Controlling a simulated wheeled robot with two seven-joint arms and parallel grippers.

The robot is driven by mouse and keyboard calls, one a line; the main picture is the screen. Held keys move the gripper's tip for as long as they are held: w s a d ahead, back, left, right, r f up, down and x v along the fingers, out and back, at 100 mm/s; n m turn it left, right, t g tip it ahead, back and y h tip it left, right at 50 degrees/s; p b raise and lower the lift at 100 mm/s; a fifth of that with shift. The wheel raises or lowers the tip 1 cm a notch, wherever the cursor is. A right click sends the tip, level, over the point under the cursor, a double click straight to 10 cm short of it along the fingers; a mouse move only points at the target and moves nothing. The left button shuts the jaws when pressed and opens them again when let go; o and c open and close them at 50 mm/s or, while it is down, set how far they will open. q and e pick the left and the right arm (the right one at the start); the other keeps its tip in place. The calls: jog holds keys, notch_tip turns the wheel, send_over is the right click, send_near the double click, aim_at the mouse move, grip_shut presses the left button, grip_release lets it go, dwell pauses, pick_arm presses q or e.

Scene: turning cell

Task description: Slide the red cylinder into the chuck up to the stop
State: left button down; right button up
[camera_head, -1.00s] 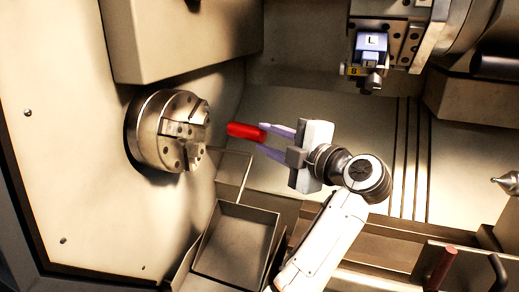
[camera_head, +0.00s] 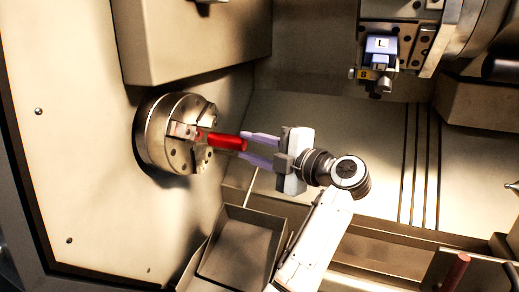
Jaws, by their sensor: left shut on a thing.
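The red cylinder (camera_head: 224,142) lies roughly level in front of the chuck, its left end at the chuck's face between the jaws. The metal chuck (camera_head: 167,133) is on the left wall, its jaws facing right. My left gripper (camera_head: 242,146) is shut on the cylinder's right end with its pale purple fingers. The cylinder's left tip overlaps the jaws in the picture; I cannot tell how deep it sits. The stop inside the chuck is not visible. My right gripper is not in view.
A grey open tray (camera_head: 205,268) stands below the chuck. A tool turret with a blue holder (camera_head: 380,48) is at the upper right. A big beige housing (camera_head: 195,40) overhangs above the chuck.

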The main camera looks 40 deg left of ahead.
aim_at(229, 147)
pick_arm(q)
jog(key=shift+s+a+b, duration=0.1)
jog(key=shift+s+a, duration=0.15)
jog(key=shift+a, duration=0.5)
jog(key=shift+s+a+b, duration=0.1)
jog(key=shift+s+a, duration=0.15)
jog(key=shift+a, duration=0.5)
jog(key=shift+s+a+b, duration=0.1)
jog(key=shift+s+a, duration=0.15)
jog(key=shift+a, duration=0.5)
jog(key=shift+s+a+f+p, duration=0.15)
jog(key=shift+a+p, duration=0.15)
jog(key=shift+a, duration=0.25)
jog(key=shift+s+a, duration=0.1)
jog(key=shift+a, duration=0.15)
jog(key=shift+f, duration=0.15)
jog(key=c, duration=1.3)
grip_release()
jog(key=shift+a, duration=0.1)
jog(key=shift+o, duration=0.5)
jog(key=shift+f, duration=0.1)
